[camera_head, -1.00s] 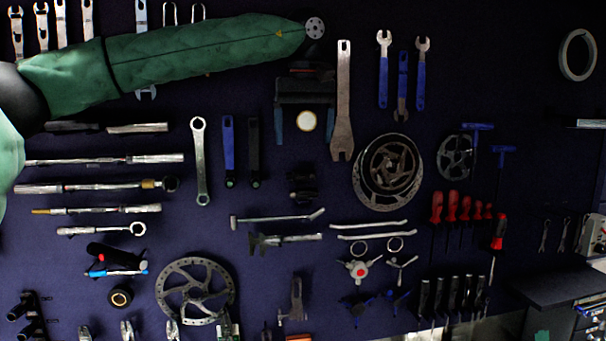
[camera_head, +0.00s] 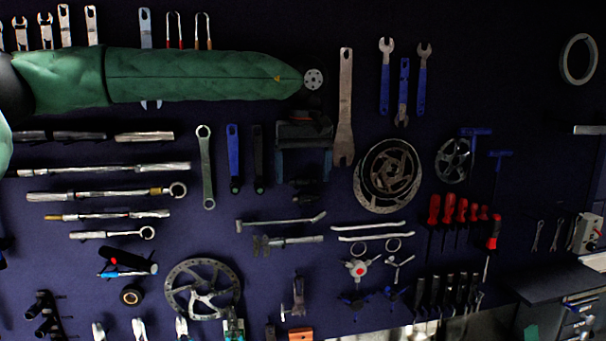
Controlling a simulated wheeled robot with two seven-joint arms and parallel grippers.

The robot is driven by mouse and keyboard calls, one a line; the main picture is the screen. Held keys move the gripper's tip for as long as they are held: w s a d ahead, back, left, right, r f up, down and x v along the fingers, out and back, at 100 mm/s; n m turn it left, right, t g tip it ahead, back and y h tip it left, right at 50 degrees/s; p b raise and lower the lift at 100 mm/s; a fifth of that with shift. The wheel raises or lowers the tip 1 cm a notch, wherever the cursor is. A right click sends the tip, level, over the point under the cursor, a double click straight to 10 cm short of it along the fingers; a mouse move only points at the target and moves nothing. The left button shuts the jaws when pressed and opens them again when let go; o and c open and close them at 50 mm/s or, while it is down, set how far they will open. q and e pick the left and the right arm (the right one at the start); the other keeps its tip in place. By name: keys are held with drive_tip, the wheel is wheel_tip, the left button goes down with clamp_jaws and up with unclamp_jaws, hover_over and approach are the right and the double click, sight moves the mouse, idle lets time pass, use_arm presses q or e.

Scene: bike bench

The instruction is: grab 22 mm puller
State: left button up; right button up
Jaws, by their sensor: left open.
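My left arm in its green sleeve reaches across the top left, and my left gripper (camera_head: 303,163) hangs below its end. Its two bluish fingers are apart, with nothing seen held between them. No label is readable, so I cannot tell for sure which tool is the 22 mm puller. A blue-handled tool (camera_head: 234,158) and a black-handled tool (camera_head: 257,160), each with a round lower end, hang upright just left of the gripper. A small dark tool (camera_head: 304,190) hangs just below the fingers, its shape hard to make out. My right gripper is not in view.
A long flat wrench (camera_head: 346,110) hangs close to the right of the gripper. A ring spanner (camera_head: 206,168) hangs further left. Bent levers (camera_head: 282,221) and a brake disc (camera_head: 203,289) are lower. A bench (camera_head: 560,283) stands at lower right.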

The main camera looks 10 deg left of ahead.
use_arm(q)
drive_tip(key=shift+w+f, duration=0.1)
drive_tip(key=shift+f, duration=0.1)
drive_tip(key=shift+r, duration=0.1)
drive_tip(key=c, duration=1.2)
drive_tip(key=shift+c, duration=0.2)
